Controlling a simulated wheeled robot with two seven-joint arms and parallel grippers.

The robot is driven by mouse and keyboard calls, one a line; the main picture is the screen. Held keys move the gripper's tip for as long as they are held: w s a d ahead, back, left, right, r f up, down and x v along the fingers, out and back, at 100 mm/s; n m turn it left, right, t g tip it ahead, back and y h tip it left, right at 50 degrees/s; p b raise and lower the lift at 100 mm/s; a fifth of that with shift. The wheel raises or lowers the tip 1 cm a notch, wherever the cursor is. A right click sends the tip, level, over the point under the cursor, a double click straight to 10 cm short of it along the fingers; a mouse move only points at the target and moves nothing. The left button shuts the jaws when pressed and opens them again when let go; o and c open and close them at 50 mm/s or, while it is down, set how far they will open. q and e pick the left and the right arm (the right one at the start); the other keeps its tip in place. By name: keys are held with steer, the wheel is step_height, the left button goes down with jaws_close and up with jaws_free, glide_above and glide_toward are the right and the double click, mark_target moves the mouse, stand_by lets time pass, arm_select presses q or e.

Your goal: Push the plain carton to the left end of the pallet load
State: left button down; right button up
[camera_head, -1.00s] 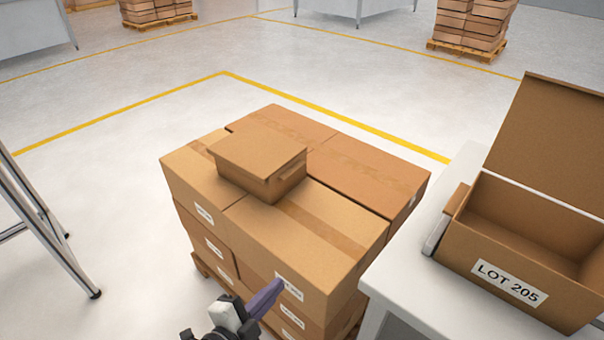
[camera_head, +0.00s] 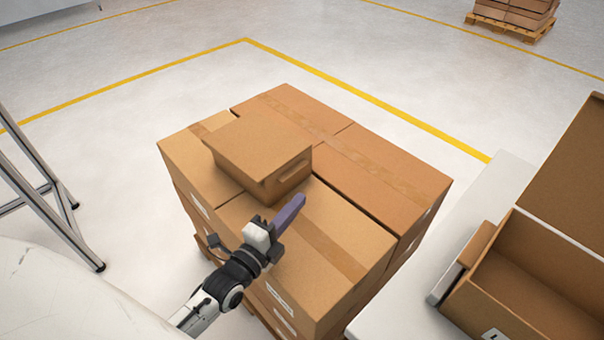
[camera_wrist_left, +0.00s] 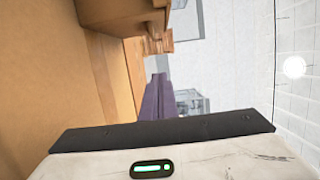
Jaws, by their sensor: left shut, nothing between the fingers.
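The plain carton (camera_head: 258,150) is a small closed brown box on top of the pallet load (camera_head: 330,240), toward the back left of its top. It also shows at the top of the left wrist view (camera_wrist_left: 120,14). My left gripper (camera_head: 290,214) is shut and empty, its purple fingers over the front box of the load, just in front and to the right of the carton. A small gap seems to part the fingertips from the carton. The fingers also show in the left wrist view (camera_wrist_left: 157,97). My right gripper is not in view.
A white table (camera_head: 490,200) at the right holds an open box (camera_head: 530,290) with its lid up. A metal-legged stand (camera_head: 50,205) is at the left. Yellow lines (camera_head: 370,97) mark the floor, which is clear behind the load.

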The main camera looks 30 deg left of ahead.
mark_target(275, 187)
arm_select(q)
steer(key=w, duration=0.7)
steer(key=shift+w+d, duration=0.15)
steer(key=shift+d, duration=0.1)
steer(key=a, duration=0.2)
steer(key=shift+w+a+f, duration=0.1)
steer(key=shift+w+a, duration=0.15)
steer(key=shift+a, duration=0.05)
steer(key=shift+w+a, duration=0.2)
steer(key=shift+a, duration=0.3)
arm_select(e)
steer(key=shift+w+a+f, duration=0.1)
